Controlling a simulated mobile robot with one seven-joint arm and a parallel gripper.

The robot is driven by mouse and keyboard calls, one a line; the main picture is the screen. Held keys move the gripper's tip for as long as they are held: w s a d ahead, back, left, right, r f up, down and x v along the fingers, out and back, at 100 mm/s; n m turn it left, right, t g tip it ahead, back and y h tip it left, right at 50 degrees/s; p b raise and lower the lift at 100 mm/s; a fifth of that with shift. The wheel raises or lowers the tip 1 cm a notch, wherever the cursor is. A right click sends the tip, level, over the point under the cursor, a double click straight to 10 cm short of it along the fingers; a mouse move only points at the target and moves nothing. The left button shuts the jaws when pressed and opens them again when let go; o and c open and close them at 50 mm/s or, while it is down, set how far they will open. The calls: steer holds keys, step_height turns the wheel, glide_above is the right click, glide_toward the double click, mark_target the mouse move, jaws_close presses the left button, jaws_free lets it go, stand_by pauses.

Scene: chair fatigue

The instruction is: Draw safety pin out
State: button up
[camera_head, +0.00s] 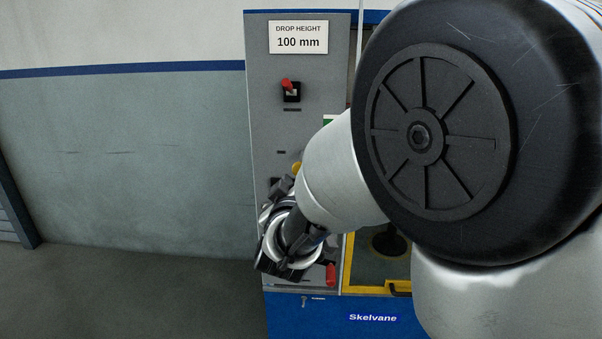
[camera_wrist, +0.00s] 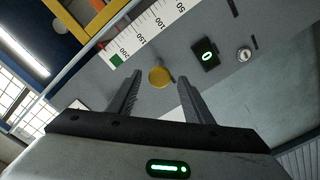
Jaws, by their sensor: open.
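A round yellow knob (camera_wrist: 160,77) on the grey panel appears between the two fingertips of my gripper (camera_wrist: 159,80) in the wrist view. The fingers are open, one on each side of the knob, with visible gaps. In the head view my gripper is low in front of the panel, largely hidden by my own arm, and a small yellow part (camera_head: 297,167) shows just above it. I cannot tell how deep the fingers reach.
The grey machine panel (camera_head: 264,120) carries a red-tipped switch (camera_head: 288,87) and a drop height sign (camera_head: 298,37). A red handle (camera_head: 331,274) sits low on it. Floor at left is clear.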

steer(key=s+b, duration=0.6)
steer(key=s, duration=1.1)
steer(key=shift+s+a, duration=0.15)
steer(key=shift+a, duration=0.15)
